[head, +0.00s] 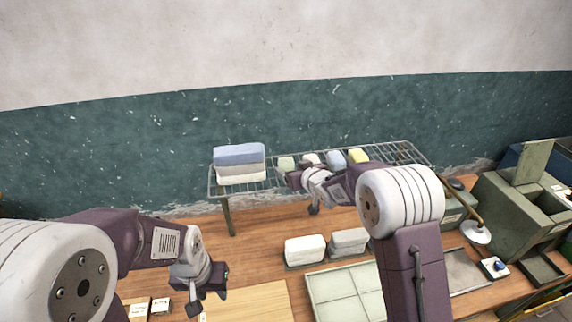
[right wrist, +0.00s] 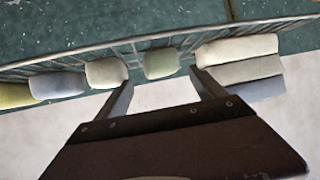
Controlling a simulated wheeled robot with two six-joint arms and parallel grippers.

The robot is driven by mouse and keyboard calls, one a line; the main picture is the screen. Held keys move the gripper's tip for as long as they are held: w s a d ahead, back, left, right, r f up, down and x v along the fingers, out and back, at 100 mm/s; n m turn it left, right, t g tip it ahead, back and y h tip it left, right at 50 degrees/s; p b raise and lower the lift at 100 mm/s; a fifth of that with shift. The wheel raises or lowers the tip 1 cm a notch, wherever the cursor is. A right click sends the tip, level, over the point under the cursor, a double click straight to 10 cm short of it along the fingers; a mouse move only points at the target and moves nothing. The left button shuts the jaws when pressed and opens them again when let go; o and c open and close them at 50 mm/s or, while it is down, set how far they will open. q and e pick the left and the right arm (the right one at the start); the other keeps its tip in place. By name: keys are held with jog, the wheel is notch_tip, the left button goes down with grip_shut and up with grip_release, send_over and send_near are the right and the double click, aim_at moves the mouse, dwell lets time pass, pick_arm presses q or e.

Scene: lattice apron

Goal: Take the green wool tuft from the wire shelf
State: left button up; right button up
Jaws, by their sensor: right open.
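The green wool tuft (head: 286,163) is a small pale green block on the wire shelf (head: 400,152), between the folded stack and a whitish tuft. It shows also in the right wrist view (right wrist: 161,63), ahead of the gap between my fingers. My right gripper (head: 293,179) is at the shelf's front, close to the green tuft. Its jaws (right wrist: 160,80) are open and empty, and the tuft looks just beyond the fingertips. My left gripper (head: 207,300) is low over the table at the left; its fingers look apart and empty.
A blue and white folded stack (head: 240,164) stands left of the green tuft. Whitish (right wrist: 107,73), blue (head: 336,159) and yellow (head: 358,156) tufts sit to its right. White blocks (head: 305,249), a tiled tray (head: 340,290) and green machinery (head: 520,215) are on the table.

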aim_at(289, 165)
jog(key=w+p, duration=0.1)
jog(key=w+a+p, duration=0.1)
jog(key=shift+r+p, duration=0.1)
jog(key=shift+p, duration=0.25)
jog(key=shift+p+x, duration=0.55)
jog(key=shift+x, duration=0.6)
jog(key=shift+w+f, duration=0.3)
jog(key=shift+f, duration=0.2)
jog(key=shift+s+r, duration=0.1)
jog(key=shift+s, duration=0.05)
jog(key=c, duration=1.5)
